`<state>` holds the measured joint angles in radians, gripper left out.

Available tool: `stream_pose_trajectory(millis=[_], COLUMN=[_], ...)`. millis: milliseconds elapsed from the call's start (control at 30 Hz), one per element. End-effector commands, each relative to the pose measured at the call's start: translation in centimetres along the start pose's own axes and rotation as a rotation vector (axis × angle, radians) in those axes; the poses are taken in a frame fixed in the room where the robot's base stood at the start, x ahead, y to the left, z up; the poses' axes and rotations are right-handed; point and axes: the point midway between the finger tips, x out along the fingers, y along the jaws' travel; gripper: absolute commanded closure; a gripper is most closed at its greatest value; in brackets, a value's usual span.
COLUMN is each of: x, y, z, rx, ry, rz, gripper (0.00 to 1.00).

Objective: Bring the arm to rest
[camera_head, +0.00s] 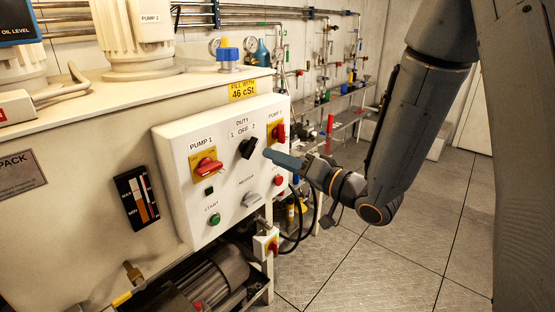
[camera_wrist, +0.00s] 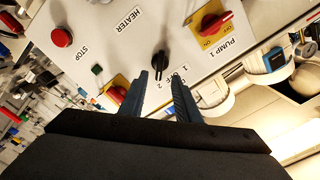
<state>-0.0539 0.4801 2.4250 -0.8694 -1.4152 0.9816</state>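My gripper (camera_head: 272,155) points left at the white control panel (camera_head: 175,155), just right of the black DUTY knob (camera_head: 248,148). In the wrist view my gripper (camera_wrist: 160,77) has two dark fingers standing apart, with nothing held between them. The black knob (camera_wrist: 159,62) shows just past the fingertips, in line with the gap. A small space seems to lie between the tips and the knob. My forearm hangs bent at the right of the head view.
The panel also bears the red PUMP 1 switch (camera_head: 207,167), another red switch (camera_head: 278,132), a green START button (camera_head: 214,219) and a red button (camera_head: 278,180). Shelves with pipes and bottles (camera_head: 330,122) stand behind. The tiled floor (camera_head: 390,250) at right is clear.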

Motion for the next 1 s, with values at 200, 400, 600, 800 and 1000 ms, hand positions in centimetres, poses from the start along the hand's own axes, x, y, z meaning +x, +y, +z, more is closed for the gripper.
stream_pose_trajectory(millis=[200,400,600,800,1000], x=[-0.3,-3.7,-10.9,-19.2,-25.4], y=[2.0,8.4,13.3,14.1,11.3], z=[-0.4,-1.4,-0.9,2.2,6.6], rx=[-0.059,-0.211,-0.274,-0.215,-0.084], ry=[-0.008,-0.082,-0.252,-0.506,-0.764], rz=[0.106,0.465,0.828,1.085,1.182], gripper=[0.7,0.7,0.7,0.7,0.7])
